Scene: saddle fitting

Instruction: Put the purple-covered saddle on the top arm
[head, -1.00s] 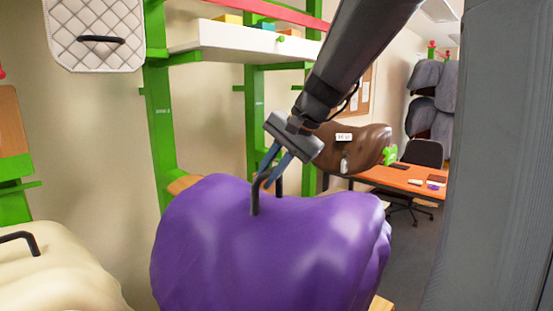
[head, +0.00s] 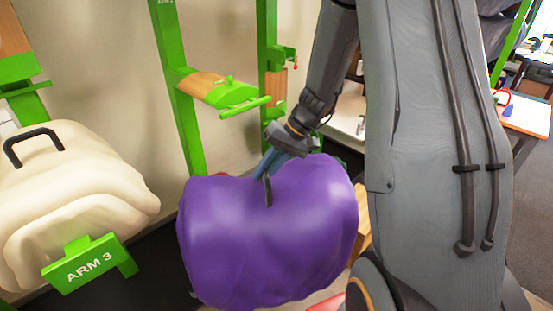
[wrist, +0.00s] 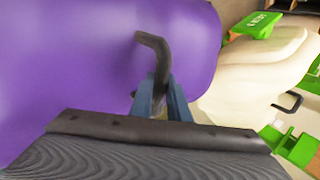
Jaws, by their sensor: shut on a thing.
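The purple-covered saddle (head: 265,235) hangs in front of me in the middle of the head view. My gripper (head: 266,168) is shut on the dark handle on its top. In the wrist view, the blue fingers of my gripper (wrist: 160,98) close around the bent black handle, with the purple cover (wrist: 90,75) beyond. An empty wooden arm with a green end (head: 222,90) sticks out from a green post behind and above the saddle. I cannot tell whether it is the top arm. The saddle's underside is hidden.
A cream-covered saddle (head: 70,200) with a black handle sits at left on an arm whose green plate (head: 90,265) reads "ARM 3". Green posts (head: 180,95) stand along the wall. A desk (head: 525,118) is at far right. My grey column fills the right side.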

